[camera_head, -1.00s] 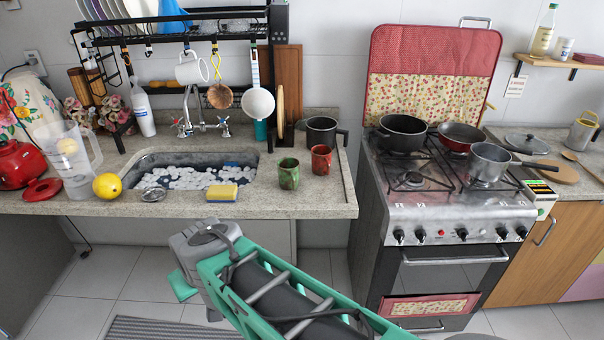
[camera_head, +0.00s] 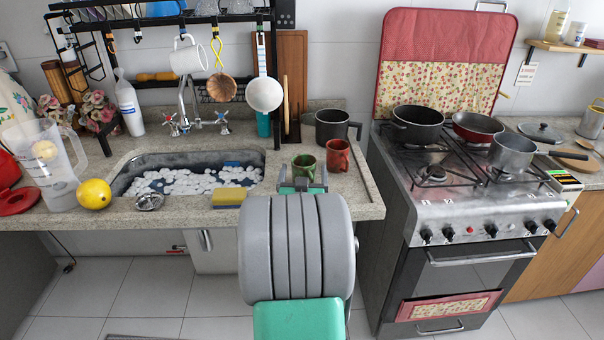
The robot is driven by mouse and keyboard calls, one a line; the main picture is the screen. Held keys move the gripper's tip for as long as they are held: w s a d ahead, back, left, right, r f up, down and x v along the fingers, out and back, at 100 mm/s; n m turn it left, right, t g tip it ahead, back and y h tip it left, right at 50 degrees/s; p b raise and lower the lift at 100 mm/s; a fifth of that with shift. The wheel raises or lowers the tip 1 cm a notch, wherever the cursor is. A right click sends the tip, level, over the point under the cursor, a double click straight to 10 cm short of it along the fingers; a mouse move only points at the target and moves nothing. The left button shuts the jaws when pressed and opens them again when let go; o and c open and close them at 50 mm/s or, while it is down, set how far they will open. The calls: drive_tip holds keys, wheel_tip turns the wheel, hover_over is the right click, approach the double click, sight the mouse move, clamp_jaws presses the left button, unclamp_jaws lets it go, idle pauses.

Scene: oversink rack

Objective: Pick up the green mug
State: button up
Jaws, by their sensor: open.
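The green mug (camera_head: 304,166) stands upright on the stone counter, right of the sink. Its lower part is hidden behind my arm's end. The red mug (camera_head: 338,155) stands just right of it and slightly behind. My gripper (camera_head: 303,184) is in front of the green mug at the counter's front edge. Its two fingers are spread apart and point toward the mug. Nothing shows held between them. Whether the fingers touch the mug cannot be told from this view.
A dark pot (camera_head: 333,127) stands behind the mugs. A yellow sponge (camera_head: 229,197) lies at the sink's front edge. The sink (camera_head: 125,173) holds white pebbles. A dish rack (camera_head: 180,18) hangs above with mugs and utensils. The stove (camera_head: 465,205) stands right of the counter.

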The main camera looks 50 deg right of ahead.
drive_tip(key=shift+x, duration=1.25)
drive_tip(key=shift+a, duration=0.1)
drive_tip(key=shift+c, duration=0.4)
drive_tip(key=c, duration=1.6)
